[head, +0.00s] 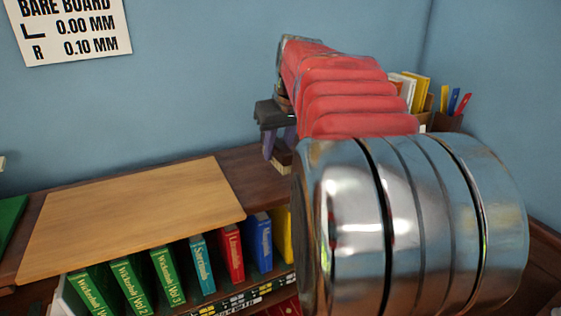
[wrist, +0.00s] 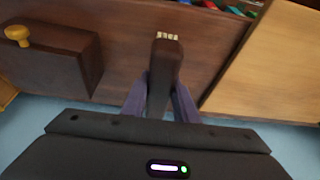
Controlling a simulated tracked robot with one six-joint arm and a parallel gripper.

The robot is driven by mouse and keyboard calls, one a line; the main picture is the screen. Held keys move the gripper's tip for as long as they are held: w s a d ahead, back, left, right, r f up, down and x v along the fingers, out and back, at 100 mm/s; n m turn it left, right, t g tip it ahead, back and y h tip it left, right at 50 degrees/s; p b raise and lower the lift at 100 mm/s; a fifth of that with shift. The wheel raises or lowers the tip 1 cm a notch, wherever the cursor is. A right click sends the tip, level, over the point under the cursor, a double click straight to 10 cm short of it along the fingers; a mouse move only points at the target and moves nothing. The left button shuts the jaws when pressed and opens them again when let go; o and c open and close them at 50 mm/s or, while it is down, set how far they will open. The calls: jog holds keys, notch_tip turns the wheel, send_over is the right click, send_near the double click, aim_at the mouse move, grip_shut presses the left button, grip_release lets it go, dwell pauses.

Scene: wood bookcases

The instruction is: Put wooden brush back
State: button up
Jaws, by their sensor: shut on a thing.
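The wooden brush (wrist: 166,62) has a dark brown body with pale bristles at its end. My gripper (wrist: 162,98) is shut on it, with a purple finger on each side, in the wrist view. In the head view my gripper (head: 278,147) is near the middle, over the dark bookcase top, and is partly covered by my arm. The brush's pale bristle end (head: 281,160) shows just below the fingers. I cannot tell whether the bristles touch the wood.
A pale board (head: 130,215) lies on the bookcase top (head: 250,170). Several books (head: 231,252) stand below. A dark box with a yellow knob (wrist: 17,35) is left in the wrist view. Pens and books (head: 445,103) stand behind my arm. A sign (head: 68,28) hangs on the wall.

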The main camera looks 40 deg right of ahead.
aim_at(277, 163)
jog(key=shift+f, duration=2.1)
jog(key=o, duration=1)
jog(key=shift+o, duration=0.2)
jog(key=v, duration=1.2)
jog(key=shift+a, duration=0.1)
